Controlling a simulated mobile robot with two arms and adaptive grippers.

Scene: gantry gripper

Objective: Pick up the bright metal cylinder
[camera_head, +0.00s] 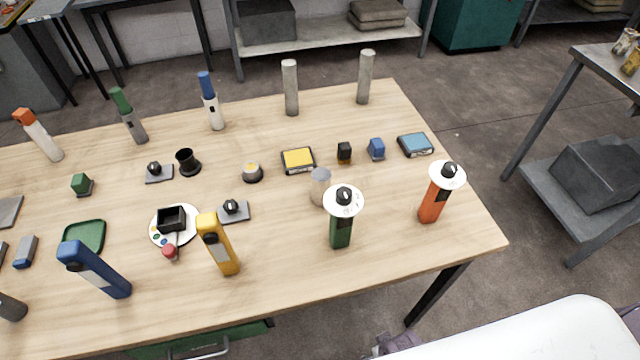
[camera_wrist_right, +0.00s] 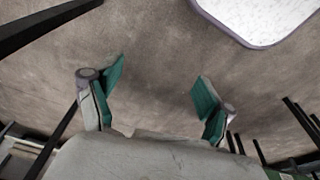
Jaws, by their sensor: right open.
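A short, bright metal cylinder (camera_head: 319,185) stands upright on the wooden table (camera_head: 370,250), right of the table's middle. Its lower right part is hidden behind a green tool with a white disc on top (camera_head: 341,225). In the right wrist view my right gripper (camera_wrist_right: 160,88) is open, with its two green-padded fingers wide apart. Nothing is between them, and only the grey floor shows beyond. The cylinder is not in that view. Neither gripper shows in the head view, so my right gripper's distance from the cylinder cannot be told.
An orange tool with a white disc (camera_head: 434,200) stands to the right, and a yellow tool (camera_head: 220,245) to the left. Two tall, duller grey cylinders (camera_head: 291,90) (camera_head: 365,78) stand at the back. A yellow-topped box (camera_head: 298,160) lies behind the cylinder. The table's front right corner is clear.

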